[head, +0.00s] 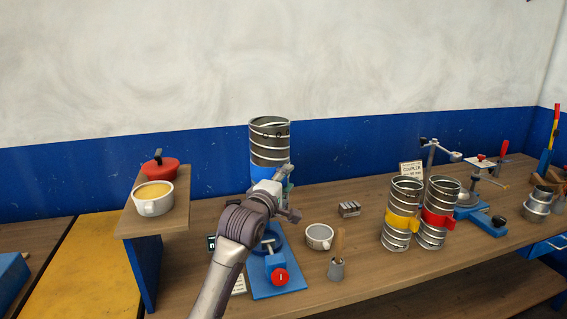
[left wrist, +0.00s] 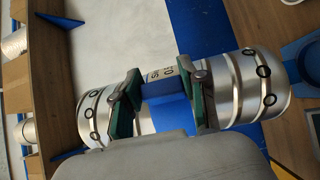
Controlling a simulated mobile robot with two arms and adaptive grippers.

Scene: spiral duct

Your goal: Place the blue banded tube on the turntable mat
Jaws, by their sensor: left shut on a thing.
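The blue banded tube (head: 269,140) is a silver ribbed duct, upright near the blue wall stripe. Its blue band (head: 259,173) is partly hidden by my left gripper (head: 286,187). In the left wrist view my left gripper (left wrist: 162,98) is shut on the blue band (left wrist: 170,112), with silver tube (left wrist: 241,86) on both sides. A blue stand (head: 275,275) with a red button and a round part, seemingly the turntable, is below and nearer. My arm partly covers it, and I cannot make out the mat. My right gripper is out of view.
Yellow-banded (head: 401,215) and red-banded (head: 437,215) tubes stand to the right. A white cup (head: 319,237) and a wooden-handled tool (head: 337,259) are beside the stand.

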